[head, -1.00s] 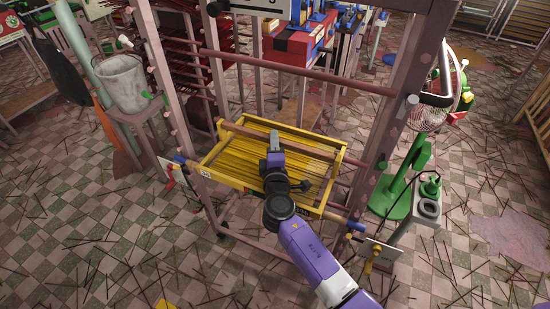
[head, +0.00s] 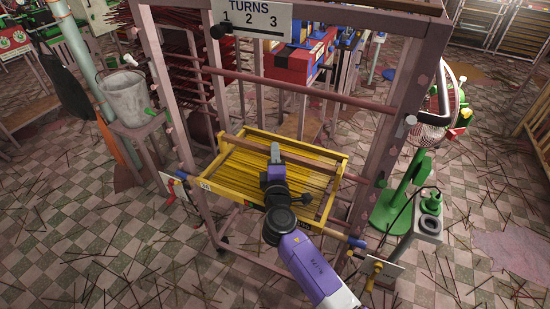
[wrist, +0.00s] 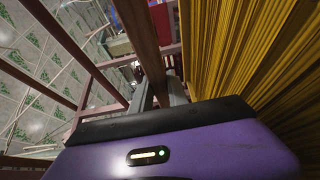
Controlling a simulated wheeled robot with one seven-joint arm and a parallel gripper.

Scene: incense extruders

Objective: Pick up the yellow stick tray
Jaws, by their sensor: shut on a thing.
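The yellow stick tray (head: 208,187) is a shallow yellow frame filled with thin yellow sticks, sitting low inside the wooden rack in the head view. Its sticks (wrist: 245,60) fill the right of the wrist view. My gripper (head: 275,150) reaches over the tray from the front. Its fingers (wrist: 163,92) are shut at a brown bar (wrist: 143,40) that runs alongside the sticks. In the head view this bar (head: 237,143) crosses over the tray; I cannot tell whether it belongs to tray or rack. The gripper and wrist hide the tray's middle.
The rack's posts (head: 393,120) and an upper rail (head: 300,84) frame the tray. A grey bucket (head: 125,98) stands at left. A green stand (head: 400,195) is close at right. Loose sticks litter the checkered floor.

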